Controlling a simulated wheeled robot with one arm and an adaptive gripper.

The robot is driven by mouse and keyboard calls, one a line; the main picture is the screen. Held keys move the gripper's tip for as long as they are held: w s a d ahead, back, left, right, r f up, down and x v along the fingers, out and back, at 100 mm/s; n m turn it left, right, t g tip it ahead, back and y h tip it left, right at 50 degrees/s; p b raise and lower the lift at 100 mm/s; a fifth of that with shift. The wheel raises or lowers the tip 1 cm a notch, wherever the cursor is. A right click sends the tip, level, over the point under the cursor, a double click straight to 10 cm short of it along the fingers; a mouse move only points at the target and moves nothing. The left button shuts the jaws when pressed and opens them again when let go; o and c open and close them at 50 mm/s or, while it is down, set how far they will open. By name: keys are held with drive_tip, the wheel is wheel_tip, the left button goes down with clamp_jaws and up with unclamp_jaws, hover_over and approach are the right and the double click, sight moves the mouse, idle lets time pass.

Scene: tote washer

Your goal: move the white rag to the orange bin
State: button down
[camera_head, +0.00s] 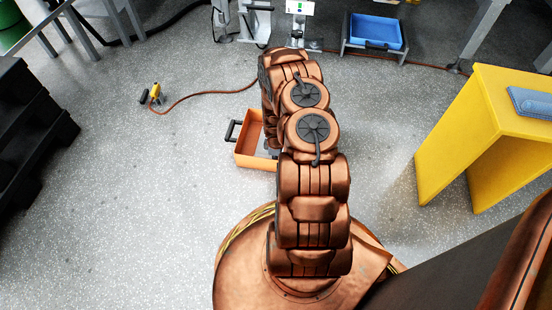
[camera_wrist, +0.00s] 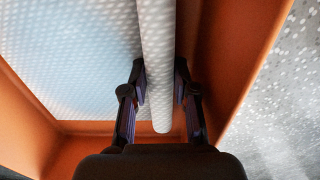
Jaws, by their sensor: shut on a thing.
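The orange bin (camera_head: 255,163) stands on the floor just left of my arm in the head view, its right part hidden behind the arm. In the wrist view its orange walls (camera_wrist: 238,55) surround my gripper (camera_wrist: 158,108). My gripper is shut on the white rag (camera_wrist: 156,60), with a pale dotted fold between the two fingers. A wide pale dotted surface to the left looks like more of the rag. I cannot tell whether the rag touches the bin's bottom.
A yellow stand (camera_head: 455,130) with a grey-blue item on top is at the right. A blue tote (camera_head: 375,31) sits at the back. A yellow tool (camera_head: 155,92) with a brown hose lies at left. Dark pallets (camera_head: 30,130) are at the left edge. Floor left of the bin is clear.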

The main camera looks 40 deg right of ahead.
drive_tip(key=c, duration=0.8)
unclamp_jaws()
drive_tip(key=shift+o, duration=0.2)
drive_tip(key=o, duration=0.8)
drive_tip(key=shift+c, duration=0.2)
drive_tip(key=shift+r+p, duration=4.5)
drive_tip(key=shift+p, duration=0.1)
